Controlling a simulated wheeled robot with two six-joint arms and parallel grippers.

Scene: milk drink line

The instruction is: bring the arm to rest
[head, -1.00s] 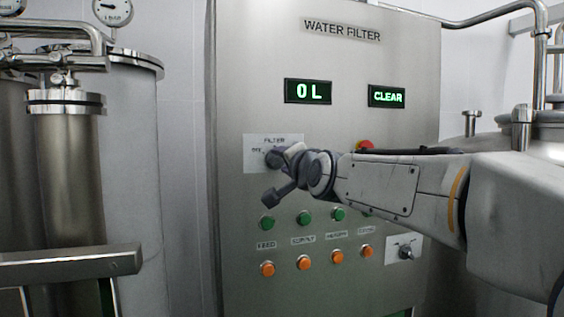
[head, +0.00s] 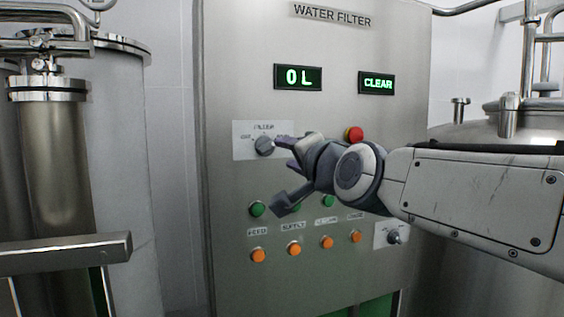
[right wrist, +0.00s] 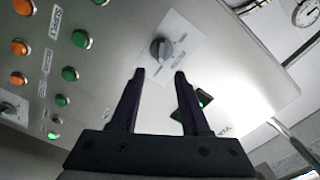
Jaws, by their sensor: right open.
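My right gripper (head: 281,172) is in front of the grey water filter cabinet (head: 225,250), its arm coming in from the right. Its fingers are open and empty, near the filter knob (head: 265,146) but apart from it. The right wrist view shows the two dark fingers (right wrist: 158,75) spread, with the knob (right wrist: 162,49) on its white plate beyond the tips. My left gripper is not in view.
The cabinet has green buttons (head: 257,209) above orange buttons (head: 258,255), a red knob (head: 354,134), a lower selector (head: 393,237) and displays reading "0 L" (head: 298,77) and "CLEAR" (head: 377,83). A metal bar (head: 65,254) and tanks (head: 118,130) stand at left.

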